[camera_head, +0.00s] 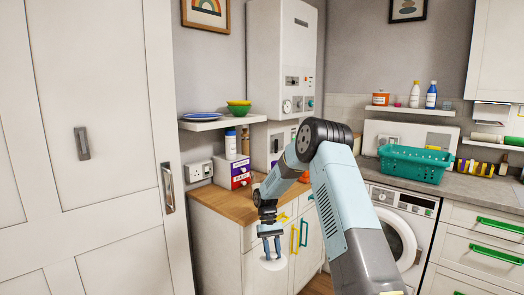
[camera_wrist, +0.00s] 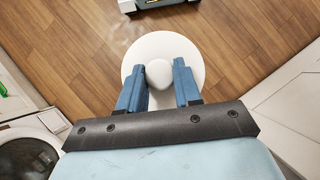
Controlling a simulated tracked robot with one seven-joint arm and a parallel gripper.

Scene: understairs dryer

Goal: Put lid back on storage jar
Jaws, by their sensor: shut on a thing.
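My gripper (camera_head: 271,250) points down in front of the white cupboard fronts, below the level of the wooden worktop. In the wrist view my gripper (camera_wrist: 158,84) is shut on the round knob of a white lid (camera_wrist: 158,45), with one blue finger on each side of the knob. The lid is a pale disc, held in the air over the floor. In the head view the lid (camera_head: 270,263) is faint against the white cupboard. I cannot make out the storage jar in either view; my arm hides part of the worktop.
The wooden worktop (camera_head: 222,204) carries purple-and-white boxes (camera_head: 233,172) and a white bottle (camera_head: 230,146) at its back left. A washing machine (camera_head: 405,225) and a grey counter with a teal basket (camera_head: 413,165) stand to the right. Wooden floor (camera_wrist: 75,60) is open below the lid.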

